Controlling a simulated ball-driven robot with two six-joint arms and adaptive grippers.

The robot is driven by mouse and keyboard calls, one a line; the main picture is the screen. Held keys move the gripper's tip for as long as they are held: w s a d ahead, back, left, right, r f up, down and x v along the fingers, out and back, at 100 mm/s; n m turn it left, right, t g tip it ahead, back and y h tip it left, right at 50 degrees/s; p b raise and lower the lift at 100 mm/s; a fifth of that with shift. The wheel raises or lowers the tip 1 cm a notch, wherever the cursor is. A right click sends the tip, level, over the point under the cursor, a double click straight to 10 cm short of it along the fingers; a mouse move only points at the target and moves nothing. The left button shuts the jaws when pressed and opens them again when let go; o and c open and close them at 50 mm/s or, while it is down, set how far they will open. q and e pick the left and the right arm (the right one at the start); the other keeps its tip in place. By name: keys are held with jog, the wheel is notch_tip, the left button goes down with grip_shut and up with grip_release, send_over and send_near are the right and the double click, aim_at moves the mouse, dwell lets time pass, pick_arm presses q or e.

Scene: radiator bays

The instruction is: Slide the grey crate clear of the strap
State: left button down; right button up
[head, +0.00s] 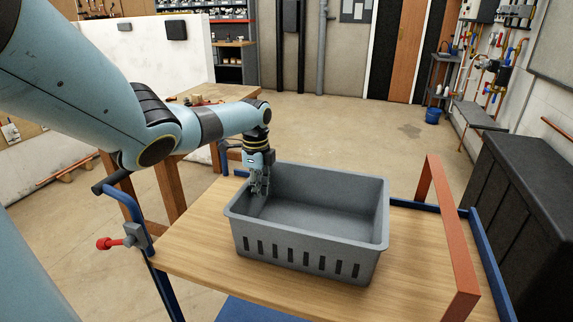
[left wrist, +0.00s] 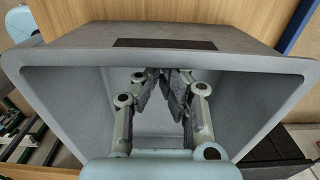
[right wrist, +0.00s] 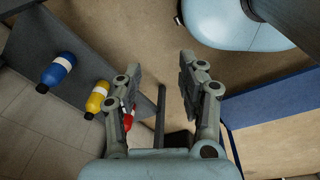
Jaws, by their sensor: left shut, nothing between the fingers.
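The grey crate (head: 308,250), open-topped and empty, stands upright on the wooden top of a blue-framed cart. The strap (head: 452,235), an orange-red arch, stands to its right, with a strip of bare wood between them in the head view. My left gripper (head: 259,190) points down inside the crate near its left wall. Its fingertips (left wrist: 168,78) meet with nothing between them; I cannot tell whether they touch the wall. The crate (left wrist: 60,85) surrounds them in the left wrist view. My right gripper (right wrist: 157,85) is open and empty, away from the crate.
The cart top (head: 195,240) has bare wood left of the crate and under the strap. A blue rail (head: 485,255) edges its right side. A dark cabinet (head: 520,210) stands beyond. Blue (right wrist: 57,70), yellow (right wrist: 97,98) and red bottles show in the right wrist view.

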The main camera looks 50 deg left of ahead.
pick_arm(q)
jog(key=s+a+b, duration=0.1)
jog(key=s+a, duration=0.3)
jog(key=a, duration=0.2)
jog(key=shift+s+a, duration=0.2)
jog(key=shift+a, duration=0.15)
pick_arm(e)
jog(key=shift+d+f, duration=0.5)
jog(key=shift+f, duration=0.25)
pick_arm(q)
jog(key=w+d+r+p, duration=0.2)
jog(key=d+r, duration=0.1)
jog(key=r, duration=0.7)
jog(key=shift+w+d, duration=0.15)
pick_arm(e)
jog(key=shift+w+a+r, duration=0.1)
jog(key=shift+a+r, duration=0.05)
jog(key=shift+r, duration=1.15)
pick_arm(q)
jog(key=shift+f, duration=0.1)
